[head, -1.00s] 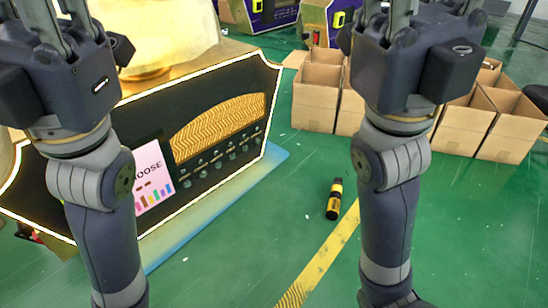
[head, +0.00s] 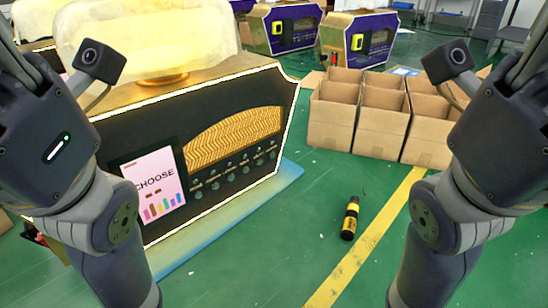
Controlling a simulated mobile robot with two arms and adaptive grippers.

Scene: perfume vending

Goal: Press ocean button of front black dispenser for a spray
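The front black dispenser (head: 240,190) stands at the left with a glowing white outline and a large cream-yellow top. Its front carries a gold patterned arched panel (head: 232,140), rows of small round buttons (head: 230,177) and a pink and white "CHOOSE" screen (head: 156,188) with coloured bars. The button labels are too small to read, so I cannot tell which one is ocean. My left arm partly covers the dispenser's left side. Both arms are raised at the picture's sides; the gripper fingers are out of frame, and neither arm is at the buttons.
A black and yellow cylinder (head: 350,218) lies on the green floor beside a yellow line (head: 368,245). Open cardboard boxes (head: 358,122) stand at the back right. Purple and gold dispensers (head: 284,29) are farther back.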

